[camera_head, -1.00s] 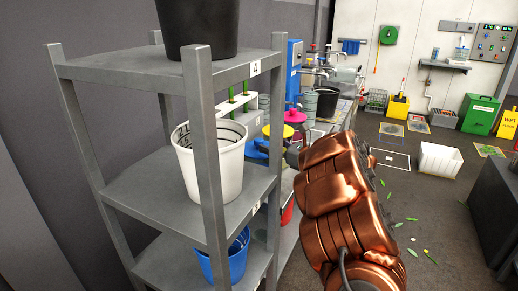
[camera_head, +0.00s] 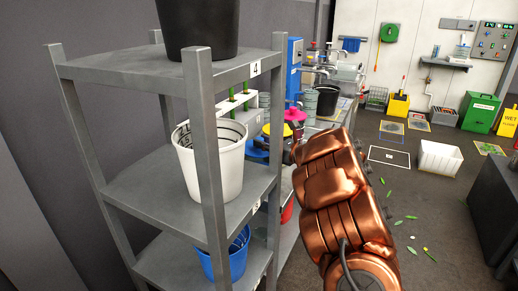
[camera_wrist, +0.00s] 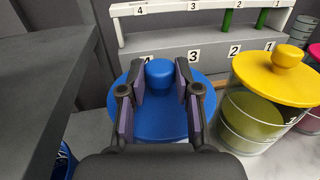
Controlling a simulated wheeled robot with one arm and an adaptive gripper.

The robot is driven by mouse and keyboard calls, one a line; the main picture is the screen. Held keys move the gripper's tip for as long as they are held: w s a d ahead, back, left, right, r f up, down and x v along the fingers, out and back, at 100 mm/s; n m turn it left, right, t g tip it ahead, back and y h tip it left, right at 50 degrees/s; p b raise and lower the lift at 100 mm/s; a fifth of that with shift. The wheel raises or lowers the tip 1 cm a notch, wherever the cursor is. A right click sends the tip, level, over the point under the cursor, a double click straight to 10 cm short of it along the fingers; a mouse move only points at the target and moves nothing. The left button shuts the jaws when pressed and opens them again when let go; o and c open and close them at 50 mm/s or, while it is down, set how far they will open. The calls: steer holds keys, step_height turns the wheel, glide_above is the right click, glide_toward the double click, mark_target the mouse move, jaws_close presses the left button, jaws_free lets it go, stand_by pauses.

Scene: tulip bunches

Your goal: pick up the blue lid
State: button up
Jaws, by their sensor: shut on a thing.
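The blue lid (camera_wrist: 152,125) is a round disc with a thick knob (camera_wrist: 159,74) at its middle, seen from above in the wrist view. My gripper (camera_wrist: 160,82) is shut on the knob, with one finger on each side of it. In the head view only a bit of the blue lid (camera_head: 257,154) shows beyond the shelf post, and my copper arm hides part of that area. Whether the lid rests on something or hangs free I cannot tell, as its underside is hidden.
A yellow-lidded clear container (camera_wrist: 255,118) stands close on the right, with a pink lid (camera_head: 294,114) beyond it. A numbered white rack (camera_wrist: 195,18) is behind. A grey shelf (camera_wrist: 50,75) stands close on the left, holding a white bucket (camera_head: 213,165).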

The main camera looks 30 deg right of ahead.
jaws_close()
